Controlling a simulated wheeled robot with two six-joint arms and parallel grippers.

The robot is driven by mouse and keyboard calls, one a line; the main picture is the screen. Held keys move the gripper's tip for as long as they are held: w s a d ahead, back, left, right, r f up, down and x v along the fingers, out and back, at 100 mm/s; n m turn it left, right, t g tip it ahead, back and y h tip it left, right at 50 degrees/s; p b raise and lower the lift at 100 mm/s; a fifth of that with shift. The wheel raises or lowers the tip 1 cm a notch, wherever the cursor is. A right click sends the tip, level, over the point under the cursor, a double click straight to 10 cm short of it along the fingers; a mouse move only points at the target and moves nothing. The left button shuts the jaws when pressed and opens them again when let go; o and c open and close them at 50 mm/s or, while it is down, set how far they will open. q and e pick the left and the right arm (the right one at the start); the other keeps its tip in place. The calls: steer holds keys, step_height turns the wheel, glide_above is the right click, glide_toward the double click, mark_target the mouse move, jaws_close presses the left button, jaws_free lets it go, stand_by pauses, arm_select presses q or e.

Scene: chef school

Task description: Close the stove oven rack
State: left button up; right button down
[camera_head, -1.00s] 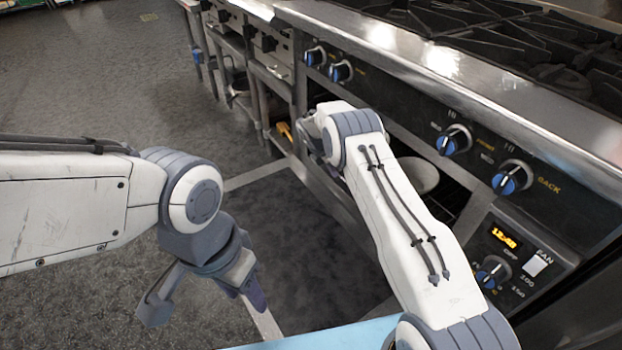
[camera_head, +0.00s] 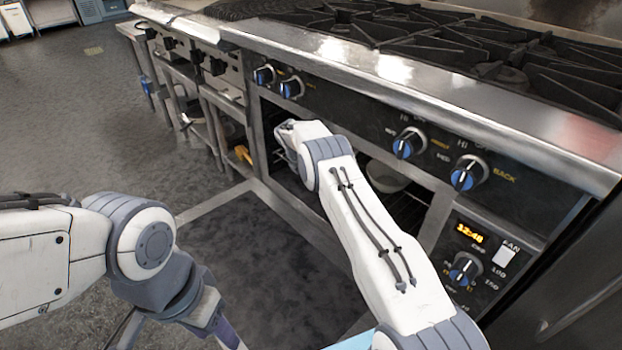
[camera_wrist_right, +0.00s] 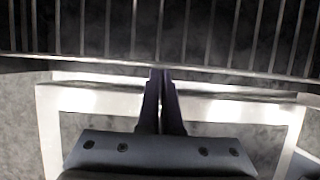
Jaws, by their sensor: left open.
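The oven below the stove top is open, and its rack (camera_head: 408,212) shows as dark bars inside, partly hidden by my right arm. In the right wrist view the rack (camera_wrist_right: 205,35) has thin parallel bars and a front cross bar. My right gripper (camera_wrist_right: 160,76) has its two fingers together, tips at that cross bar; whether they touch it I cannot tell. In the head view my right gripper is hidden behind its arm at the oven opening. My left gripper (camera_head: 178,334) is open, low at the left, cut off by the bottom edge, apart from the oven.
The lowered oven door (camera_head: 265,250), with a pale metal frame and dark panel, extends in front of the oven. A pale bowl (camera_head: 387,176) is inside the oven. Blue knobs (camera_head: 467,174) line the front. Open grey floor (camera_head: 80,125) lies at the left.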

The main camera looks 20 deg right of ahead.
steer(key=shift+d+r, duration=0.1)
steer(key=shift+d, duration=0.1)
steer(key=s+a+r+m+p, duration=0.1)
steer(key=s+a+r+p, duration=0.15)
steer(key=a+r, duration=0.35)
steer(key=s+a+r+m+y+p, duration=0.1)
steer(key=s+a+r, duration=0.3)
steer(key=a+r, duration=0.2)
steer(key=s+a+r+m+p, duration=0.1)
steer(key=s+a+r+p, duration=0.15)
steer(key=a+r, duration=0.3)
steer(key=s+a+r+m+y, duration=0.1)
steer(key=s+a+r+m, duration=0.2)
steer(key=s, duration=0.4)
steer(key=s+a+r+m+y, duration=0.1)
steer(key=s+a+r, duration=0.3)
steer(key=s+r, duration=0.15)
steer(key=s+r+m+g+y, duration=0.15)
steer(key=s+m, duration=0.65)
steer(key=s, duration=2)
step_height(320, 180, up, 27)
steer(key=d+p, duration=0.1)
steer(key=p, duration=2.6)
steer(key=shift+s+r, duration=0.2)
steer(key=shift+s, duration=0.05)
